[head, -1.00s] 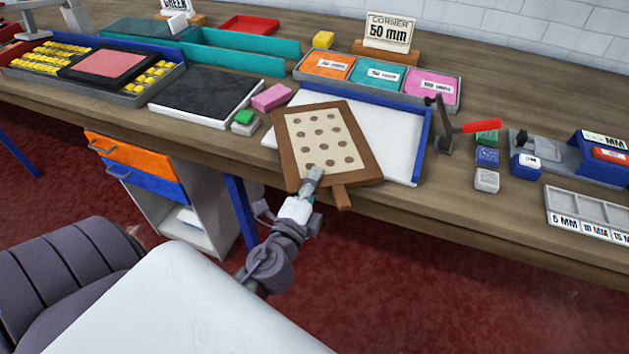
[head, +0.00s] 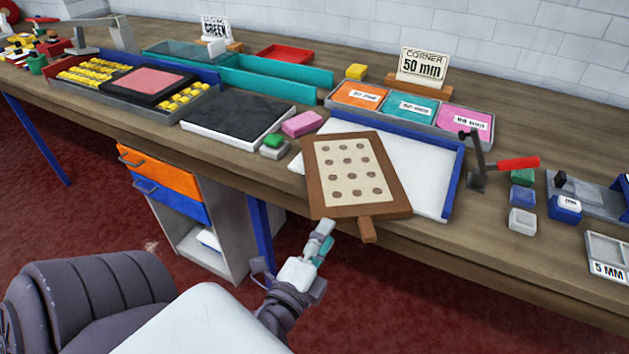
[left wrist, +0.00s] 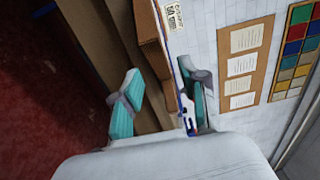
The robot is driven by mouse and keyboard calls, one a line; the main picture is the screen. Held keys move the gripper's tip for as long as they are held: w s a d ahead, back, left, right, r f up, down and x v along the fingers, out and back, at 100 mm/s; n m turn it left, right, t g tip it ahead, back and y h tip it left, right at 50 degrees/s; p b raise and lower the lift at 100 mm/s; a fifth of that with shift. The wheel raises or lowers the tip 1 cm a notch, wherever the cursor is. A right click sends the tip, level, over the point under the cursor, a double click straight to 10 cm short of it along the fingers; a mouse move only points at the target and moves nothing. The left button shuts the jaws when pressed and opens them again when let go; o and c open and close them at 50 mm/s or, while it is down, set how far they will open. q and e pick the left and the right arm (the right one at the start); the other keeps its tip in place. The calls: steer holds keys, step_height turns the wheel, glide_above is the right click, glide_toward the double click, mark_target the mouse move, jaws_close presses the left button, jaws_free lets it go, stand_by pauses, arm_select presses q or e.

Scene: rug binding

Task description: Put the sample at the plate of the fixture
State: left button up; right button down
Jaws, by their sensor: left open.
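A brown wooden paddle with a cream dotted panel (head: 342,165) lies over the white plate (head: 425,185), which has blue fences along its back and right sides. The paddle sits at the plate's left part, its handle (head: 367,230) jutting past the table's front edge. I cannot tell whether this paddle is the sample or carries it. A black clamp with a red handle (head: 518,163) stands to the right of the plate. My left gripper (head: 323,240) is open and looks empty, in front of the table edge, left of the handle. Its teal-padded fingers show apart in the left wrist view (left wrist: 162,93). My right gripper is out of view.
A tray of orange, teal and pink compartments (head: 437,130) and a "CORNER 50 mm" sign (head: 423,67) stand behind the plate. Small blocks crowd the right.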

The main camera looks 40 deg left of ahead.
arm_select(q)
steer(key=shift+b+v, duration=0.9)
steer(key=shift+v, duration=1.25)
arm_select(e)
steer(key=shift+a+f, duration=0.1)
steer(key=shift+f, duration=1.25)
arm_select(q)
steer(key=s+d+f+n+g+h, duration=0.25)
steer(key=f+g, duration=0.25)
steer(key=f, duration=1.5)
steer(key=s+d+f+n+g+h, duration=0.1)
steer(key=s+f+n+g, duration=0.2)
steer(key=f, duration=1.7)
steer(key=s+a+f+n+g, duration=0.1)
steer(key=s+f+n+g, duration=0.6)
steer(key=s+f, duration=1.2)
steer(key=shift+s+a+f+g, duration=0.25)
steer(key=shift+s+f+g, duration=0.15)
steer(key=shift+s+g, duration=0.4)
steer(key=shift+w+n+h, duration=0.15)
steer(key=shift+n+h, duration=0.1)
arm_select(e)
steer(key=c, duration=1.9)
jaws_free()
